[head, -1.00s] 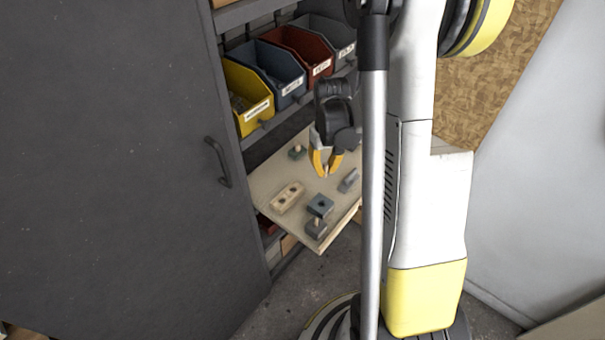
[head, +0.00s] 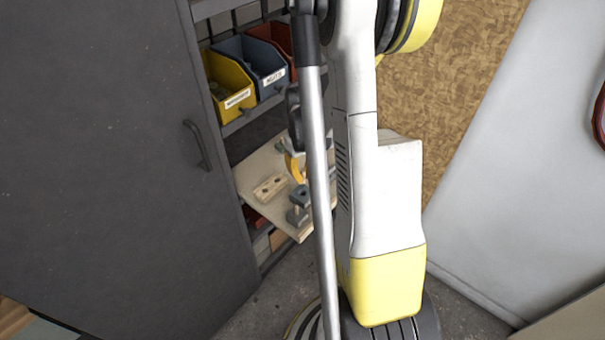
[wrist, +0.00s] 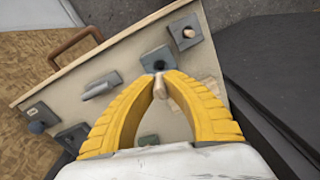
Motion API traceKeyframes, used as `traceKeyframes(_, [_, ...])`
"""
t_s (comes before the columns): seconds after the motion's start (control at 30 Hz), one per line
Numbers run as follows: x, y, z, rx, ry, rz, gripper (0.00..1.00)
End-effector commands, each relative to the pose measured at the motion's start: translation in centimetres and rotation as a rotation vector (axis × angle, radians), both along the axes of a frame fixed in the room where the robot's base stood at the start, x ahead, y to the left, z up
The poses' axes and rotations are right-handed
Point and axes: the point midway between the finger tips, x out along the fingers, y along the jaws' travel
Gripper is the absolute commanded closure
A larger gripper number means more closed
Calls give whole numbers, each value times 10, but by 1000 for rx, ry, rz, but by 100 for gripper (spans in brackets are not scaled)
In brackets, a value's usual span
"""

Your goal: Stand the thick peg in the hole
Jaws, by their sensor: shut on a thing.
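My gripper (wrist: 160,78) is shut on a light wooden peg (wrist: 160,88), which shows between the yellow fingertips in the wrist view. The fingertips are at the near edge of a blue-grey block (wrist: 157,57) with a dark round hole (wrist: 158,64). The peg looks beside the hole in that view, and its lower end and height are unclear. In the head view the block (head: 301,193) shows beside my pole, and one yellow finger (head: 292,167) shows. The rest of the gripper is mostly hidden.
The board (wrist: 125,65) also bears a dark block with a wooden peg end (wrist: 188,32), a grey bar (wrist: 101,86), a green block (wrist: 148,140) and a beige two-hole block (head: 270,188). Bins (head: 228,88) stand behind. A grey cabinet door (head: 100,150) is at left.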

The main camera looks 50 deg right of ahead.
Motion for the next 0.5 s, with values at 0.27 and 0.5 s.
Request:
traceKeyframes(0.27, [0, 0, -18, 0, 0, 0, 100])
traceKeyframes(0.5, [0, 0, -31, 0, 0, 0, 100])
